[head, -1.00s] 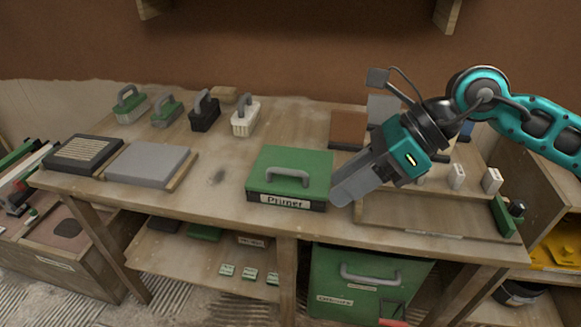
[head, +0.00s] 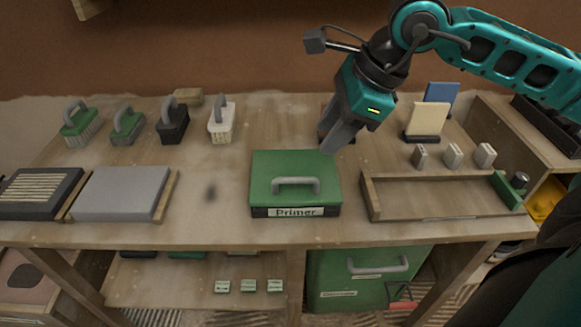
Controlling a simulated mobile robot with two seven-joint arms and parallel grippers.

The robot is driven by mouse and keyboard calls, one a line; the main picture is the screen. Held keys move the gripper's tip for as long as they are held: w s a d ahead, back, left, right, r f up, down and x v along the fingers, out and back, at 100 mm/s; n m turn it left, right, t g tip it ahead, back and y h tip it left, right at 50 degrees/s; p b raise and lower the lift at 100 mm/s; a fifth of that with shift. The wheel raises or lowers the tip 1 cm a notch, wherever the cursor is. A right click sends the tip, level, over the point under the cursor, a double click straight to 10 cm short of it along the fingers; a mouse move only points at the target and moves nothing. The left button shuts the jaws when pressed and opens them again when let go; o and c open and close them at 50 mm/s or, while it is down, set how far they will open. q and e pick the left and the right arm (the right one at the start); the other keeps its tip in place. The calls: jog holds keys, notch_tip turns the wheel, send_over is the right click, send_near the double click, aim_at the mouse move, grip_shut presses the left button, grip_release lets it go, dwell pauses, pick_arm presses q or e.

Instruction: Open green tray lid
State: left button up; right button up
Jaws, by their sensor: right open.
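The green tray lid (head: 296,166) lies closed on a dark tray (head: 263,212) on the workbench. A grey handle (head: 296,187) stands on the lid, and the front carries a "Primer" label. My right gripper (head: 334,148) hangs over the bench just beyond the lid's back right corner, apart from the handle. It holds nothing that I can see; its fingers overlap edge-on. My left gripper does not show.
Several brushes stand at the back left, including a white one (head: 221,123). A grey slab (head: 121,193) lies left of the tray. A shallow wooden tray (head: 432,201) is on the right, with small blocks (head: 453,154) behind it. A green bin (head: 367,280) sits below.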

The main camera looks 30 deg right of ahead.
aim_at(296, 178)
jog(key=x, duration=1.2)
jog(key=shift+s+f, duration=0.1)
jog(key=shift+c, duration=0.2)
grip_shut()
